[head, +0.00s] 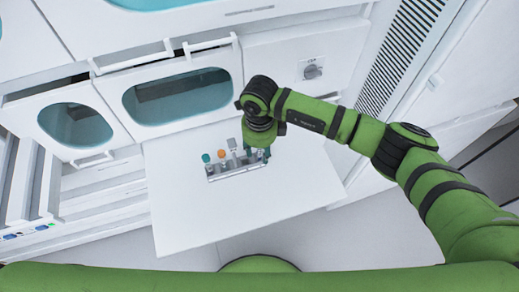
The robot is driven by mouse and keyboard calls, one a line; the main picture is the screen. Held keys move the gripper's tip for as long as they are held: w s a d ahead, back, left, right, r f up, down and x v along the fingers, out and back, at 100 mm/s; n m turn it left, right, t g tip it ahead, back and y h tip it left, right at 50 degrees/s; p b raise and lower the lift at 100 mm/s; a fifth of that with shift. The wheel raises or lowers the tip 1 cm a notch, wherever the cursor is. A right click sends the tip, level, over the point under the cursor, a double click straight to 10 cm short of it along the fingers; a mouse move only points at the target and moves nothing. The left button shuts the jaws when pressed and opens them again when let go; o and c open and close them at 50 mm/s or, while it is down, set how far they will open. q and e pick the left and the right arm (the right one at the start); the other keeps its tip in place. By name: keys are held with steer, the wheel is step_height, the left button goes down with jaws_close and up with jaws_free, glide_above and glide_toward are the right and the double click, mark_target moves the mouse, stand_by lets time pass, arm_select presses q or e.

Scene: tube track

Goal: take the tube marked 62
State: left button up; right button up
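A small grey rack (238,172) stands on the white work surface and holds several tubes in a row. One tube has a teal cap (206,158), one an orange cap (221,154) and one a grey cap (232,144). No mark 62 can be read on any of them at this size. My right gripper (258,148) points down over the right end of the rack, close to the tubes there. The wrist hides that end of the rack, and whether the fingers are open or shut on a tube does not show. My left gripper is not in view.
The white work surface (190,215) is clear in front of the rack and to its sides. Behind it stands a white cabinet with a teal window (180,97) and a handle. Open drawers (100,195) are at the left, and a vented panel (400,50) is at the right.

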jaws_close()
steer(key=shift+r, duration=0.1)
steer(key=shift+r, duration=0.4)
steer(key=r, duration=0.1)
steer(key=r+b, duration=0.2)
steer(key=shift+s+d+r, duration=0.1)
steer(key=shift+d+r, duration=0.05)
steer(key=shift+d, duration=0.1)
steer(key=s+d+r+b, duration=0.2)
steer(key=s+d+r, duration=0.4)
steer(key=d, duration=0.3)
steer(key=shift+r+b, duration=0.35)
steer(key=shift+r, duration=0.05)
steer(key=shift+s+d, duration=0.1)
